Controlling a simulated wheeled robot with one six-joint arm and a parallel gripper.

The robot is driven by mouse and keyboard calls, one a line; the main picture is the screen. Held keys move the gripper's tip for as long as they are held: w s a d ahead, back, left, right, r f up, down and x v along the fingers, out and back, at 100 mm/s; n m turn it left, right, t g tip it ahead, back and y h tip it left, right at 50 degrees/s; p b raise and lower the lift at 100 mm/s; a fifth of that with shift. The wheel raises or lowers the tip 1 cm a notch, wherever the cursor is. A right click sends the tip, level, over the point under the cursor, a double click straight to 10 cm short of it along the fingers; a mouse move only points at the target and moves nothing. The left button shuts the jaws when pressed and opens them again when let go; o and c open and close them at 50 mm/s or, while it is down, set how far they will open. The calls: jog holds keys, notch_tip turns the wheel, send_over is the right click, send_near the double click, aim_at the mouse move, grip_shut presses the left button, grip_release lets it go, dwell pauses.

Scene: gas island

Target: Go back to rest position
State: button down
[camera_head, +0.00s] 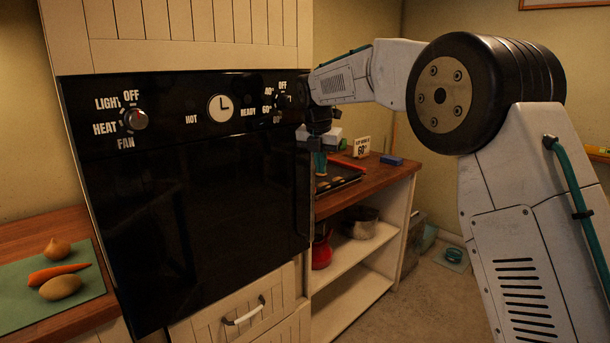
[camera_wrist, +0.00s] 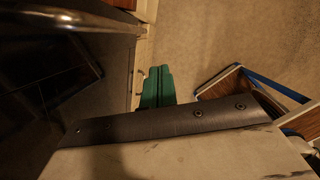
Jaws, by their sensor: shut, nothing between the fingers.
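My gripper shows in the wrist view (camera_wrist: 157,85), its two green fingers side by side and shut with nothing between them. In the head view my gripper (camera_head: 320,165) is small and partly hidden, just past the right edge of the black oven (camera_head: 180,200). It points down in front of the wooden counter. My arm reaches in from the right with its elbow raised. The oven's left knob (camera_head: 135,119) and right knob (camera_head: 283,101) show on its panel, with a clock between them. The oven door looks closed in the head view.
A dark tray (camera_head: 340,175) and a "60°" sign (camera_head: 362,147) are on the counter (camera_head: 385,172). A pot (camera_head: 361,222) and a red item (camera_head: 321,252) sit on the shelf below. A green board (camera_head: 40,285) with vegetables lies left. Open floor (camera_head: 440,295) shows at right.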

jog(key=s+d+f+m, duration=0.1)
jog(key=s+d+m, duration=0.4)
jog(key=s+m, duration=0.5)
jog(key=s+d+f+m, duration=0.2)
jog(key=s+d+m, duration=0.3)
jog(key=s, duration=1.9)
jog(key=s+d+f+m+g+y, duration=0.1)
jog(key=s+d+m, duration=0.4)
jog(key=s+m, duration=1)
jog(key=s+f, duration=0.1)
jog(key=s, duration=0.2)
jog(key=shift+f, duration=0.15)
